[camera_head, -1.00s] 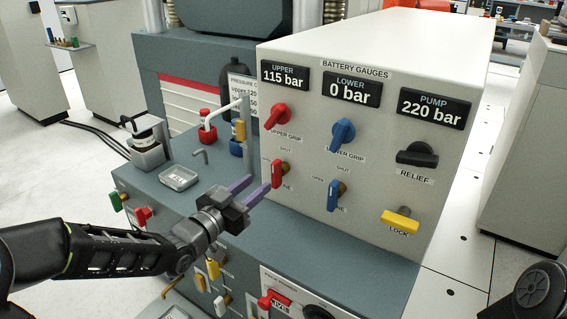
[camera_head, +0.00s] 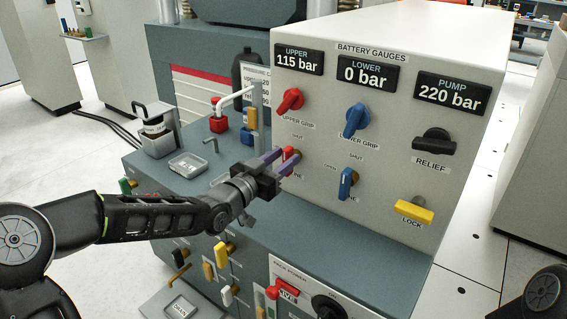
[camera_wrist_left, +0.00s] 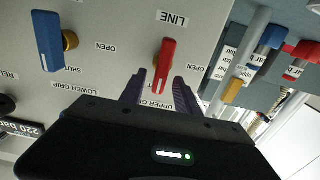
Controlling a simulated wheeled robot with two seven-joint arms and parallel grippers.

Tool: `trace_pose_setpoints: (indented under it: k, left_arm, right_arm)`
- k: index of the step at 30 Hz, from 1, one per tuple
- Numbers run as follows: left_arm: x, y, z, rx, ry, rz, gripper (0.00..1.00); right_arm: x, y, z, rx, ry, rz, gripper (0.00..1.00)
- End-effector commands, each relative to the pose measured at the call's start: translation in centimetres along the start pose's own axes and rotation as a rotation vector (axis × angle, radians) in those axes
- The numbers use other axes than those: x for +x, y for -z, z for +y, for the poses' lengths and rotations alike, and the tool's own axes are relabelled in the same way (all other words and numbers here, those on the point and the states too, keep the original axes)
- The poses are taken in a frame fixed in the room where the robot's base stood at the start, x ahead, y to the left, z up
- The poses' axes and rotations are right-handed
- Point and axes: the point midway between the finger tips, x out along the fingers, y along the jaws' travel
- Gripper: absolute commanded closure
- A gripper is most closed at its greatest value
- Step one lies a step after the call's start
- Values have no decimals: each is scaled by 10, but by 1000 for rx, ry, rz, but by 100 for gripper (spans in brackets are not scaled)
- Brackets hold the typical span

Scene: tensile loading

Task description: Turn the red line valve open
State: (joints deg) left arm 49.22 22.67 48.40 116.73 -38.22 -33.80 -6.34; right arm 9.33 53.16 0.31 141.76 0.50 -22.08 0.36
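The red line valve (camera_head: 289,154) is a narrow red lever on the pale panel front, under the red upper grip knob (camera_head: 291,100). In the left wrist view, which is upside down, its lever (camera_wrist_left: 166,58) stands nearly upright with the LINE label above and OPEN to its right. My left gripper (camera_head: 283,158) is at the valve. Its two purple fingers (camera_wrist_left: 159,78) are open, one on each side of the lever's near end, with gaps visible. In the head view the fingers partly hide the lever. My right gripper is out of view.
The blue line valve (camera_head: 346,184) and blue lower grip knob (camera_head: 357,119) are to the right. A yellow lock handle (camera_head: 414,211) and black relief knob (camera_head: 433,142) are farther right.

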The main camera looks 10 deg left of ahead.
Motion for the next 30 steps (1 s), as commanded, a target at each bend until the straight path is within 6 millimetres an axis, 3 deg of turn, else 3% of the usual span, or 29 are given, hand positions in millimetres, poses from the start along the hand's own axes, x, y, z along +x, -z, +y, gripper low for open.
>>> trace_pose_setpoints:
  k: [10, 24, 30]
  left_arm:
    - [5, 0, 0, 0, 0, -1, 63]
    - [5, 0, 0, 0, 0, -1, 100]
    - [5, 0, 0, 0, 0, -1, 100]
  right_arm:
    - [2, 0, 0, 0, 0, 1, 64]
    - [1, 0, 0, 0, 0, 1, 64]
    - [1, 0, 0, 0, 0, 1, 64]
